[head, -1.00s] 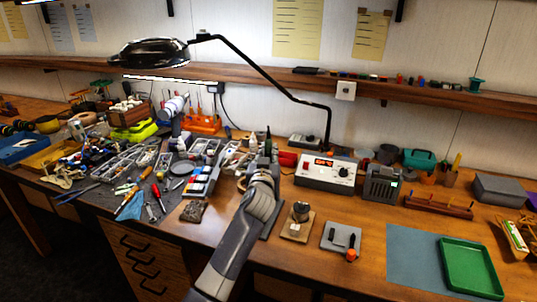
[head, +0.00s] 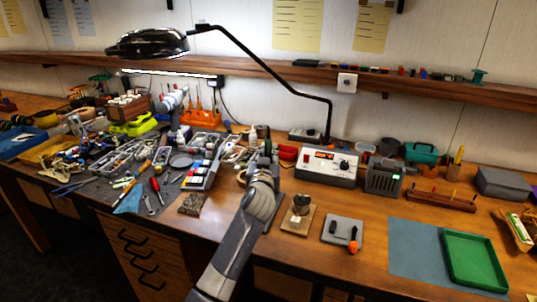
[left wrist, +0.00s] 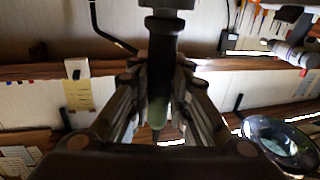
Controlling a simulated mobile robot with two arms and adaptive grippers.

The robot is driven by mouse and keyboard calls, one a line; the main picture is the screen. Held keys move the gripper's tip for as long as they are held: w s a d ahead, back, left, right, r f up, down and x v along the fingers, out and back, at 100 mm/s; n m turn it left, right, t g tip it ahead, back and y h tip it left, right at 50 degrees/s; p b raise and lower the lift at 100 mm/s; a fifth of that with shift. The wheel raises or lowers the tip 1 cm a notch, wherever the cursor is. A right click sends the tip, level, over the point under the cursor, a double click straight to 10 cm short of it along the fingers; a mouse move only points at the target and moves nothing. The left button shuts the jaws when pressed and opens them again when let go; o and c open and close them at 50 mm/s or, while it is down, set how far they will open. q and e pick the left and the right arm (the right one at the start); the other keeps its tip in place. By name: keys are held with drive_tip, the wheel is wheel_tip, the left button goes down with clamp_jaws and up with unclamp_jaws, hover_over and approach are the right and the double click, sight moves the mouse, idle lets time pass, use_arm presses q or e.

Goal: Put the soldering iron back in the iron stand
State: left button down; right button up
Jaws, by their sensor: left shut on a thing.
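My left gripper (head: 265,153) is above the middle of the bench, left of the soldering station, with its fingers partly hidden by my wrist. In the left wrist view it is shut on the soldering iron (left wrist: 158,108), a dark rod with a greenish section and a narrow tip pointing down in the picture. A grey base with a dark upright part and an orange end (head: 345,233) stands right of the arm. Beside it is a tan board with a dark metal cup (head: 298,216). I cannot tell for sure which is the iron stand. My right gripper is not in view.
The soldering station (head: 326,167) with a red display stands behind these two bases. A black lamp arm (head: 270,70) rises over the bench. Tools and part trays crowd the left. A blue mat (head: 415,250) and green tray (head: 472,262) lie at the right.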

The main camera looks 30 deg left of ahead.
use_arm(q)
drive_tip(key=shift+f, duration=0.2)
drive_tip(key=c, duration=1.4)
unclamp_jaws()
drive_tip(key=shift+o, duration=0.5)
drive_tip(key=o, duration=0.3)
